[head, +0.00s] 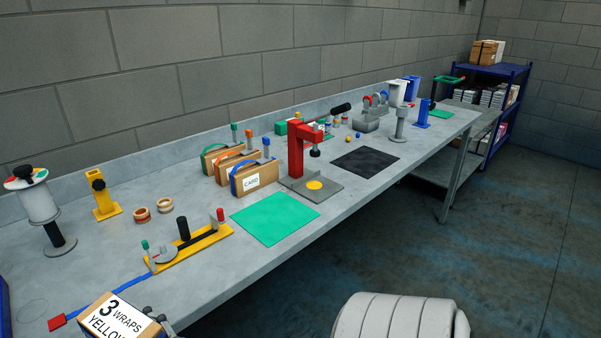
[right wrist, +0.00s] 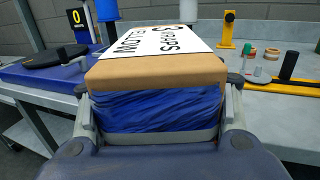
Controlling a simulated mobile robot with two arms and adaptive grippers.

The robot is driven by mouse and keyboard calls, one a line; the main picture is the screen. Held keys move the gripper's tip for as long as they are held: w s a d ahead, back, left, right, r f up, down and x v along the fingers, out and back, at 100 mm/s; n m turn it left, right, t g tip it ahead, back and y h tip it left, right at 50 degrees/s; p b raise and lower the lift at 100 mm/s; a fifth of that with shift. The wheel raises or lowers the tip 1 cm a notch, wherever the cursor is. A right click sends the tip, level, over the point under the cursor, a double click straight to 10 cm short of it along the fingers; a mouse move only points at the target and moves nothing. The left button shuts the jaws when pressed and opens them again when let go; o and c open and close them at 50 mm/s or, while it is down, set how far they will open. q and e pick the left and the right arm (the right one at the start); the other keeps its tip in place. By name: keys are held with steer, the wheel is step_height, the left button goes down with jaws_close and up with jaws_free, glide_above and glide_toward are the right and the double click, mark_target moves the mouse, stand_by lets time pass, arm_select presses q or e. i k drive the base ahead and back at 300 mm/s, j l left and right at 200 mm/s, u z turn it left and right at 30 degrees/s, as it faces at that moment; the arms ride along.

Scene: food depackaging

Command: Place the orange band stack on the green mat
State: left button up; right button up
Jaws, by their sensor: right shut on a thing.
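The orange band stack (head: 224,160) is a brown card stack in the head view. It stands between the green band stack (head: 209,162) and the blue band stack (head: 257,178), which hides part of it. The green mat (head: 275,219) lies flat and bare on the bench in front of them. My right gripper (right wrist: 158,112) is shut on a brown box with blue wrapping and a white label reading "3 WRAPS YELLOW" (head: 118,318). This box is at the bottom left of the head view, well away from the mat. My left gripper is not in view.
A red press (head: 296,150) stands behind the mat. A yellow fixture (head: 190,248) lies to the mat's left, with tape rings (head: 142,215) behind it. A black mat (head: 365,162) lies farther along the bench (head: 225,275).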

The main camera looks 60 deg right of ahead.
mark_target(274, 215)
steer(key=k+l, duration=0.1)
steer(key=l, duration=0.65)
steer(key=k+l, duration=0.1)
steer(key=l, duration=0.7)
steer(key=k+l, duration=0.1)
steer(key=l, duration=1.3)
steer(key=i+l, duration=0.1)
steer(key=l, duration=0.55)
steer(key=i, duration=0.25)
